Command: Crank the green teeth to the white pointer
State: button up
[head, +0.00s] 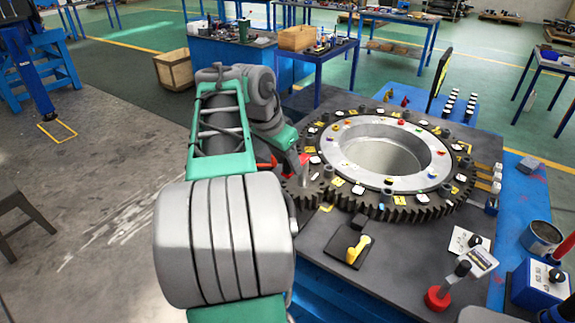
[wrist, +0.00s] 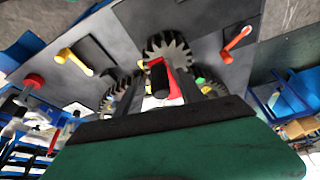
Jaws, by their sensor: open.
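A large dark toothed ring (head: 400,207) lies flat on the stand, with a pale raised collar and many small coloured markers. A small dark gear (wrist: 168,48) shows in the wrist view with a red crank arm (wrist: 179,78) and black handle (wrist: 158,77) in front of it. My gripper (wrist: 156,92) is open, its dark fingers on either side of the handle; contact cannot be told. A small green patch (wrist: 200,74) shows by the right finger. I cannot identify the green teeth or white pointer surely.
An orange crank (wrist: 237,44) shows in the wrist view. Boxes and a tin (head: 541,237) crowd the right edge. Floor at left is mostly clear.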

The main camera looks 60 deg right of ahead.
jog(key=shift+d+f, duration=0.1)
jog(key=shift+f, duration=0.1)
jog(key=shift+c, duration=0.6)
grip_shut()
dwell(0.7)
